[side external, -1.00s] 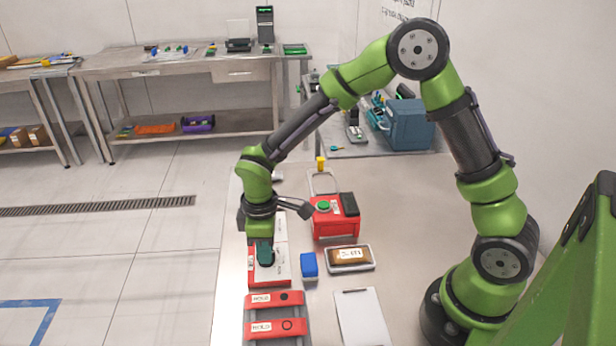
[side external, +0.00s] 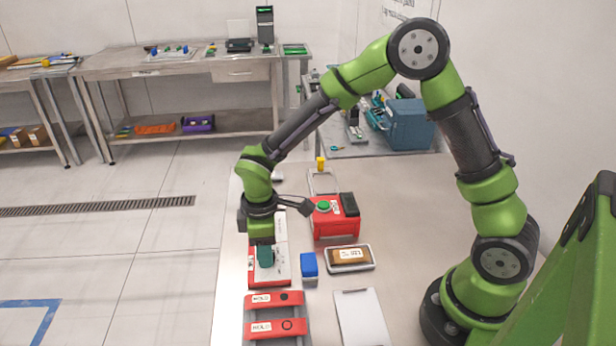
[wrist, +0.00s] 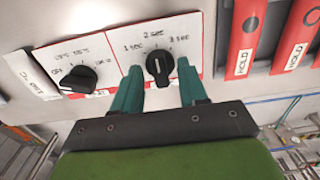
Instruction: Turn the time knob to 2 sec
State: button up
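The time knob (wrist: 158,64) is a black knob on a white panel (wrist: 190,25) in the wrist view. Its labels read 1 sec, 2 sec and 3 sec. Its raised bar stands nearly upright in the picture, in line with the 2 sec label. My gripper (wrist: 160,84) has one teal finger on each side of the knob, with visible gaps to it, so it is open and empty. In the side view my gripper (side external: 264,266) is low over the red and white control box (side external: 282,268); the fingers hide the knob there.
A second black knob (wrist: 80,76) sits left on the panel. Red bars marked HOLD (side external: 274,299) lie in front of the box. A blue block (side external: 309,264), a tray with a brown pack (side external: 350,257) and a red box with a green button (side external: 334,222) stand to the right.

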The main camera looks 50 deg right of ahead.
notch_tip(320, 180, up, 17)
dwell(0.6)
jog(key=s+d+r+m+t+y, duration=0.1)
jog(key=s+d+r+m+t, duration=0.1)
jog(key=s+m, duration=0.4)
jog(key=s+d+r+m+t+y, duration=0.1)
jog(key=s+d+r+m+t, duration=0.1)
jog(key=s+d+m+t, duration=0.3)
jog(key=shift+s+d+r+m, duration=0.2)
jog(key=shift+s+d+m, duration=0.85)
jog(key=shift+s, duration=1.15)
